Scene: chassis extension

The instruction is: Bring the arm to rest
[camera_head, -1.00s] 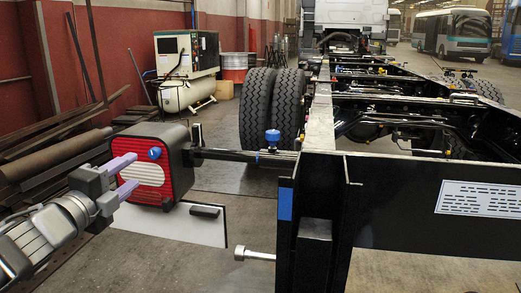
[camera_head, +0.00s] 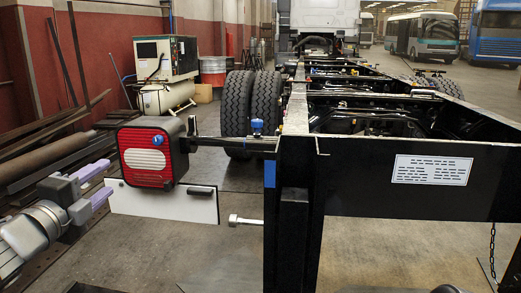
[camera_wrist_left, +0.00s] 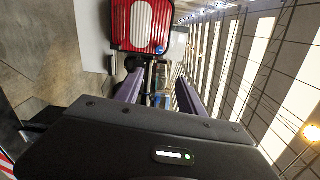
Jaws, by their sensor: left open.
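My left gripper (camera_head: 97,183) is at the lower left of the head view, with its two purple fingers apart and nothing between them. It is to the left of the red and white lamp box (camera_head: 147,157), with a gap between them. In the left wrist view, the fingers (camera_wrist_left: 158,88) are spread, and the lamp box (camera_wrist_left: 142,25) shows beyond them at the top. My right gripper is not in view.
A black chassis frame (camera_head: 345,178) fills the middle and right. A white plate (camera_head: 165,203) hangs under the lamp box, and a metal bolt (camera_head: 246,221) sticks out beside the frame. Metal bars (camera_head: 50,150) lie at the left. Open floor shows at the lower middle.

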